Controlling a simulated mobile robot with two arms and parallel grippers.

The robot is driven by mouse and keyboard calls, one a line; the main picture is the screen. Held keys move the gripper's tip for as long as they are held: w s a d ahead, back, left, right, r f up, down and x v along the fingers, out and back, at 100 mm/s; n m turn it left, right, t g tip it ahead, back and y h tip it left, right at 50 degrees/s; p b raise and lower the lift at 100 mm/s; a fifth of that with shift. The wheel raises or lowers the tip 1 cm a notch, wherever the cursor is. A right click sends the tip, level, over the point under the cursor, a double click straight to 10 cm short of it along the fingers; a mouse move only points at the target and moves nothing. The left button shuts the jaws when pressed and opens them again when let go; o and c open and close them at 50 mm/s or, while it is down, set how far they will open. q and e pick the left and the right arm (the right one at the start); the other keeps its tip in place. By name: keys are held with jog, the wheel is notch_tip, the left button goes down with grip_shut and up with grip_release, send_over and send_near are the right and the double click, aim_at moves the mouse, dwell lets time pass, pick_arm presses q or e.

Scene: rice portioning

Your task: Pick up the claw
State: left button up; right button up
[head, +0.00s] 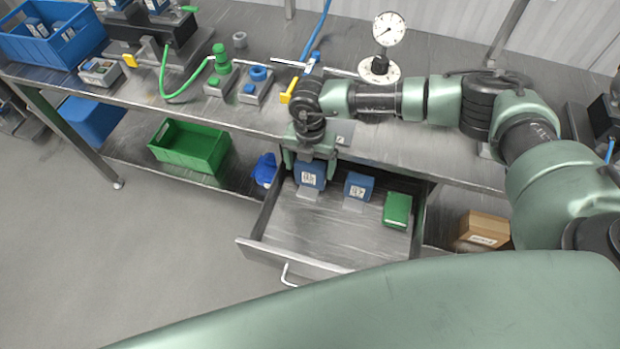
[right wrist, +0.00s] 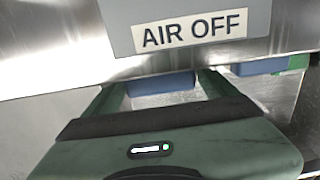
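I cannot make out anything that is clearly a claw. My right gripper (head: 310,166) reaches down at the back left of an open drawer (head: 330,232). A labelled blue block (head: 312,181) is between its fingers; I cannot tell whether they press on it. In the right wrist view the two fingers (right wrist: 160,86) stand on either side of the blue block (right wrist: 160,80). A second blue block (head: 359,187) and a green block (head: 397,209) are farther right in the drawer. My left gripper is not in view.
The metal bench (head: 430,150) overhangs the drawer's back, with an "AIR OFF" sign (right wrist: 192,30) close to my right gripper. A round gauge (head: 389,30) stands on the bench. A green bin (head: 190,147) and a cardboard box (head: 484,230) are below. The drawer's front is clear.

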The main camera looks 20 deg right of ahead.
jog(key=c, duration=1.5)
jog(key=shift+w+r, duration=0.1)
jog(key=shift+c, duration=0.8)
jog(key=shift+r, duration=0.1)
